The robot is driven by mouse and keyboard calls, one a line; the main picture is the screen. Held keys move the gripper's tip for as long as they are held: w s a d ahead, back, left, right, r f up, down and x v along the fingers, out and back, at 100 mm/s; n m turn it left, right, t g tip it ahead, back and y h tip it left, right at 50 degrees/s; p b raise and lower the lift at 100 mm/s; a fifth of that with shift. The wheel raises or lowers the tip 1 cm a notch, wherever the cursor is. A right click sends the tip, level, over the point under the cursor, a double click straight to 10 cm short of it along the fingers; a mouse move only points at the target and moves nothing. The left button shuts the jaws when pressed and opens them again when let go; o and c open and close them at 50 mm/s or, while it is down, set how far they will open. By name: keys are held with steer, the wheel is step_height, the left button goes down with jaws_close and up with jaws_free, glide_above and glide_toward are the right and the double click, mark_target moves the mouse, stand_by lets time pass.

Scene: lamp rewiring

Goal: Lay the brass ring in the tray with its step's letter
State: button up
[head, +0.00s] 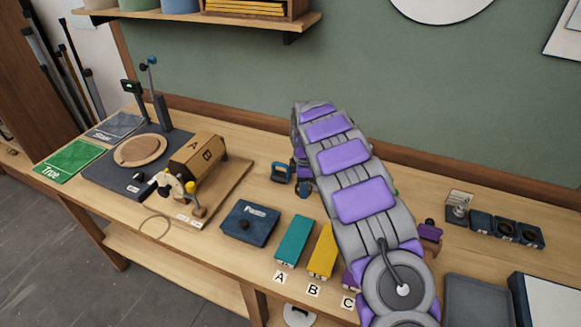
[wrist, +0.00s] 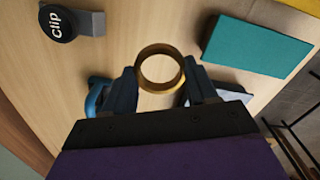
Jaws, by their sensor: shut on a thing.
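A brass ring (wrist: 160,88) is held between the two dark fingers of my gripper (wrist: 161,92) in the wrist view, over the wooden bench. Its open hole faces the camera. In the head view, the ring is hidden and my gripper (head: 303,186) shows only in small part behind my arm. In front of my arm stand a teal block-like piece (head: 294,240) by label A, a yellow one (head: 322,252) by label B and a purple one (head: 350,280) by label C, mostly hidden. The teal piece also shows right of the ring in the wrist view (wrist: 257,47).
A navy box (head: 250,223) lies left of the teal piece. A blue looped object (head: 282,173) is close to my gripper. A wooden block lettered A and B (head: 197,155) stands left. A grey tray (head: 478,300) and small dark holders (head: 505,229) are at right.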

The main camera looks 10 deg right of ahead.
steer(key=s+a+r+m, duration=0.1)
steer(key=s+a+m, duration=0.2)
steer(key=s+m, duration=0.3)
steer(key=s+a+r+m, duration=0.2)
steer(key=s+m, duration=0.4)
steer(key=m, duration=0.3)
steer(key=shift+a, duration=0.75)
